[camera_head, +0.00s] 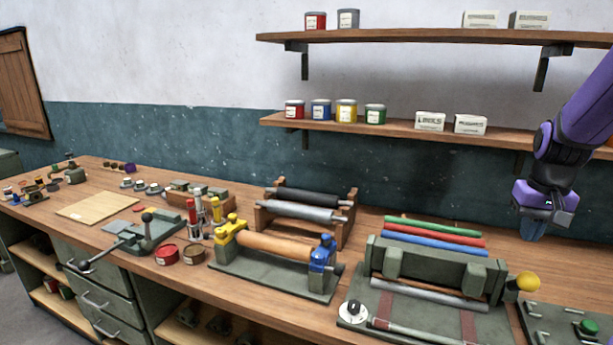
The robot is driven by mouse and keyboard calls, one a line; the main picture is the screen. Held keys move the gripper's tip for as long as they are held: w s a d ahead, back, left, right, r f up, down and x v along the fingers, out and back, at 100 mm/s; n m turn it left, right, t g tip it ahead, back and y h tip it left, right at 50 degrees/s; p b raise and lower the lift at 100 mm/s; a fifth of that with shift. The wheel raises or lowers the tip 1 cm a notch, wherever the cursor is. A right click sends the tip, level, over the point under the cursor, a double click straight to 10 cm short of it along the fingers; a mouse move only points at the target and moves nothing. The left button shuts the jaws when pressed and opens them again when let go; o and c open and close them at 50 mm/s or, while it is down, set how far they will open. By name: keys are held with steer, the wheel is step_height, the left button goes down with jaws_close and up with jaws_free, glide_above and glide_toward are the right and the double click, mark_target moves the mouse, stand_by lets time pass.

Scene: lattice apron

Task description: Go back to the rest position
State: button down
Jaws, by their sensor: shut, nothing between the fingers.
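My gripper (533,232) is at the right side of the head view, at the end of my purple arm. It points down and hangs above the right part of the wooden workbench (368,245). Its fingers look shut with nothing between them. It is behind and to the right of the grey-green roller press (432,268), apart from it and from the yellow knob (527,281).
A roller stand with yellow and blue brackets (275,245) sits mid-bench. Behind it is a rack of dark and grey rollers (305,205). A lever tool (140,235) and wooden board (98,207) lie left. Two wall shelves (395,128) (420,36) hold cans and boxes; the lower reaches behind my arm.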

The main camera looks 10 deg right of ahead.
steer(key=s+a+r+n+t, duration=0.1)
steer(key=s+a+r, duration=0.2)
steer(key=a, duration=0.4)
steer(key=s+a+r+n+t, duration=0.2)
steer(key=s+a+r, duration=0.2)
steer(key=a, duration=0.3)
steer(key=s+a+r+n+t, duration=0.1)
steer(key=s+a+r, duration=0.3)
steer(key=a, duration=0.4)
steer(key=shift+s+r+n+t, duration=0.15)
steer(key=shift+s+n+t, duration=0.25)
steer(key=shift+n, duration=0.3)
